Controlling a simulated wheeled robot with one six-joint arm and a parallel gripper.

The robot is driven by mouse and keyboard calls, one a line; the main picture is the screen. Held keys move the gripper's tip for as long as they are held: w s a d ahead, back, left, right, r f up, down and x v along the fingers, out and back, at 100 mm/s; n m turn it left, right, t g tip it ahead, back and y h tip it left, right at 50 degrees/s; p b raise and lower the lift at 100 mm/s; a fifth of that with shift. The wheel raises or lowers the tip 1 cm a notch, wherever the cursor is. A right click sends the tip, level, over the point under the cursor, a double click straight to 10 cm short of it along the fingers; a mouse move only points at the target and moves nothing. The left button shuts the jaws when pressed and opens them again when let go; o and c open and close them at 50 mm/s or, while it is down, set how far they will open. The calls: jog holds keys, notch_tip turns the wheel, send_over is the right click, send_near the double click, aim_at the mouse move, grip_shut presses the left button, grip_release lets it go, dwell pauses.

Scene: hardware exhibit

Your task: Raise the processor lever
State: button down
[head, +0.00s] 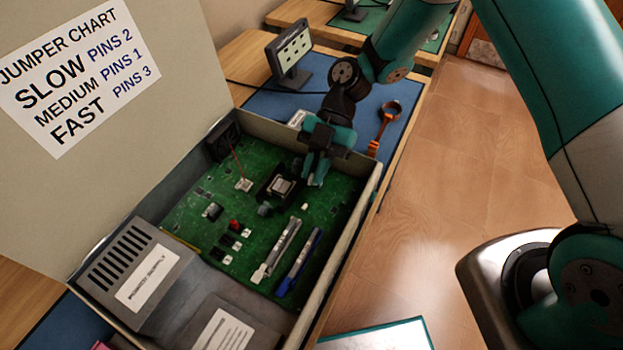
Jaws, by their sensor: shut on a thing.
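The processor socket (282,187) is a dark frame around a metallic square, on the green circuit board inside the open computer case. My gripper (315,178) points down at the right side of the socket, low over the board. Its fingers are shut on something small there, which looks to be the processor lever. The lever itself is mostly hidden by the fingers, so I cannot tell its angle.
The case (352,205) has raised walls around the board (190,215). Its lid with a jumper chart (80,75) stands open at left. A power supply box (140,275), memory sticks (298,262) and a small fan (222,140) surround the board. A monitor (290,55) stands behind.

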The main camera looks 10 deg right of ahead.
jog(key=shift+w+d+g+y+b, duration=0.3)
jog(key=shift+w+d+g+y, duration=0.25)
jog(key=shift+g+y, duration=0.45)
jog(key=shift+w, duration=0.1)
jog(key=c, duration=1.4)
grip_release()
jog(key=shift+c, duration=0.2)
jog(key=shift+r, duration=0.1)
